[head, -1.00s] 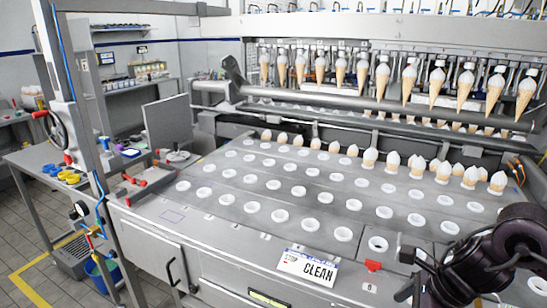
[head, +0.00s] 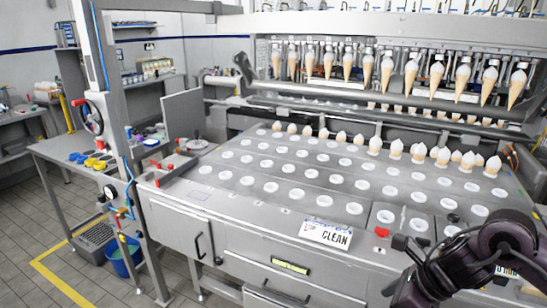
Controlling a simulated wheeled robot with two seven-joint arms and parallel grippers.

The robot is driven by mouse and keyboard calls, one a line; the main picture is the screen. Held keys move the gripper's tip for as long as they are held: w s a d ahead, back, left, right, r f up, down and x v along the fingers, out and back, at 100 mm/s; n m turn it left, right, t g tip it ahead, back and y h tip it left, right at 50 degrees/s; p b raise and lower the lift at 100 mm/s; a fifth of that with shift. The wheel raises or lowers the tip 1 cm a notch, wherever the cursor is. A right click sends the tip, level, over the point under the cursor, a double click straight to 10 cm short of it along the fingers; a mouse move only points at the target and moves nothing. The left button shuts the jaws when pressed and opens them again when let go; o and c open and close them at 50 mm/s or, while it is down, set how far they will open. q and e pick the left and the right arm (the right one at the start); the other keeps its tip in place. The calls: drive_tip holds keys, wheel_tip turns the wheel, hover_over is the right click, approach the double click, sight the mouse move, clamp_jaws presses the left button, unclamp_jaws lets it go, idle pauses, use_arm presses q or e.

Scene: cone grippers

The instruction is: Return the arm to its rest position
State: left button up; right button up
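My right arm (head: 506,240), black and jointed, comes in at the lower right, over the near right corner of the steel cone machine. Its gripper end (head: 401,243) is dark and folded among the arm links; I cannot make out whether the fingers are open or shut. No cone shows in it. My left gripper is not in view. Cones with white tops (head: 388,72) hang in a row under the machine's back rail. More white-topped cones (head: 396,149) stand in the back rows of holes on the deck.
The deck has rows of empty white-ringed holes (head: 270,187). A CLEAN sign (head: 326,234) lies at its front edge. A steel post (head: 112,120), a side table with yellow and blue items (head: 95,162) and a blue bucket (head: 125,257) stand left. Tiled floor is open at lower left.

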drive_tip(key=w+a+f+m+t+y, duration=0.35)
drive_tip(key=w+f+m, duration=0.65)
drive_tip(key=f+m, duration=0.35)
drive_tip(key=s+d+f+m+h, duration=0.25)
drive_tip(key=f+m, duration=0.35)
drive_tip(key=f, duration=0.3)
drive_tip(key=s+d+f+m+h, duration=0.1)
drive_tip(key=s+f+m, duration=0.4)
drive_tip(key=f, duration=0.4)
drive_tip(key=s+d+f+m+h, duration=0.1)
drive_tip(key=s+f+m, duration=0.1)
drive_tip(key=f+m, duration=0.65)
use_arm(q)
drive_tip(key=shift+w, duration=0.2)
use_arm(e)
drive_tip(key=s+f+m+g+h, duration=0.1)
drive_tip(key=s+f+m, duration=0.2)
drive_tip(key=s, duration=0.9)
drive_tip(key=s+f+m+g+h, duration=0.2)
drive_tip(key=s+f+m, duration=0.2)
drive_tip(key=s+f, duration=0.5)
drive_tip(key=s+f+m+g+h, duration=0.1)
drive_tip(key=s+f+m, duration=0.3)
drive_tip(key=s, duration=1.1)
wheel_tip(320, 180, down, 3)
drive_tip(key=shift+s+r+g, duration=0.15)
drive_tip(key=shift+s+g, duration=0.05)
drive_tip(key=shift+g, duration=0.35)
